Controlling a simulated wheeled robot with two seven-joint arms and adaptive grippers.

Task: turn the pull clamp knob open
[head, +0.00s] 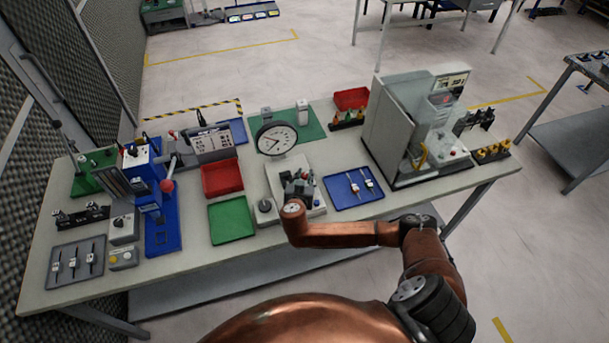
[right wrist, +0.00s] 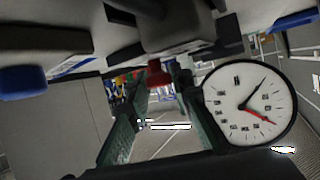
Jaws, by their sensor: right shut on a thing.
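The test stand with the pull clamp has a pale base (head: 312,212) and stands at the middle of the bench, with a round white dial gauge (head: 277,138) behind it. My right gripper (head: 299,184) is over this base, in front of the dial. In the right wrist view, a small red knob (right wrist: 158,73) sits under a grey block (right wrist: 175,30), between the tips of my right gripper (right wrist: 160,85), which is shut on it. The dial (right wrist: 250,103) shows right of the fingers. In the head view my gripper hides the knob. My left gripper is not in view.
A blue tray (head: 343,198) with small parts lies right of the stand, and a tall grey machine (head: 393,120) stands beyond it. A red bin (head: 220,179) and green tray (head: 231,220) lie to the left.

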